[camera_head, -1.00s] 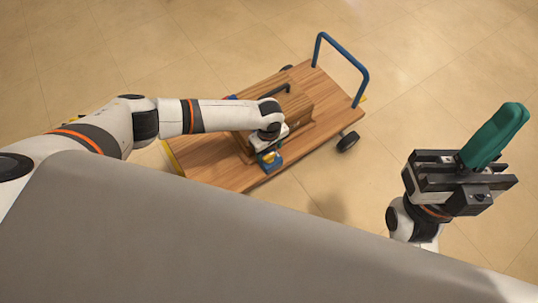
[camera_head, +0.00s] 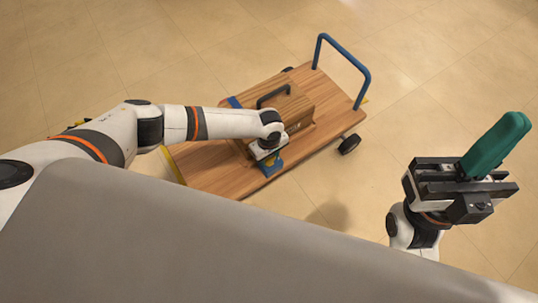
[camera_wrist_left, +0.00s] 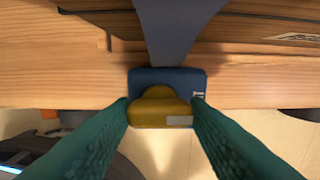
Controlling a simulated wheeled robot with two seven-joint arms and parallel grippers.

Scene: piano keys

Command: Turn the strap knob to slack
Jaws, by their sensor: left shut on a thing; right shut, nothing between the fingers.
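The yellow strap knob (camera_wrist_left: 160,112) sits on a blue ratchet body (camera_wrist_left: 196,80) at the edge of the wooden deck in the left wrist view. A blue-grey strap (camera_wrist_left: 178,35) runs from it over a wooden box. My left gripper (camera_wrist_left: 160,104) has its green fingers on either side of the knob, shut on it. In the head view my left gripper (camera_head: 268,150) is over the blue ratchet (camera_head: 271,166), and the knob is hidden there. My right gripper (camera_head: 500,142) is shut and empty, held up at the right, well away from the trolley.
The wooden box (camera_head: 297,105) with a dark handle stands on the trolley deck (camera_head: 215,178). The trolley has a blue push bar (camera_head: 344,62) at its far right and dark wheels. Tiled floor (camera_head: 425,90) is open around it. A grey surface (camera_head: 180,235) fills the foreground.

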